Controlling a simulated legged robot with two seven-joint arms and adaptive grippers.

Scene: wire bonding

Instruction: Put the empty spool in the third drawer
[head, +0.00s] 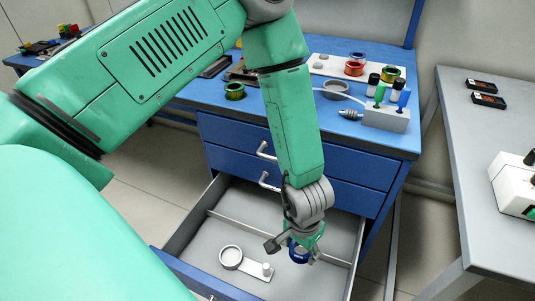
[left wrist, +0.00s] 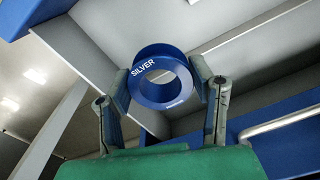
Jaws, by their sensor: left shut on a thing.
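The spool (head: 299,256) is a blue ring, and in the left wrist view the spool (left wrist: 152,95) shows the word SILVER on its face and an open centre. My left gripper (head: 293,246) is shut on it, with one finger on each side of the ring in the left wrist view (left wrist: 166,88). The third drawer (head: 239,199), below two closed blue drawers, is pulled open with a grey inside and thin dividers. The gripper and spool are over its right part. I cannot tell how high above the drawer floor the spool is. My right gripper is not in view.
A grey ring-shaped holder (head: 230,257) on a small plate lies in the drawer, left of the spool. The blue workbench (head: 405,137) above carries other spools, bottles and a grey device (head: 386,118). A grey table (head: 470,150) stands at the right.

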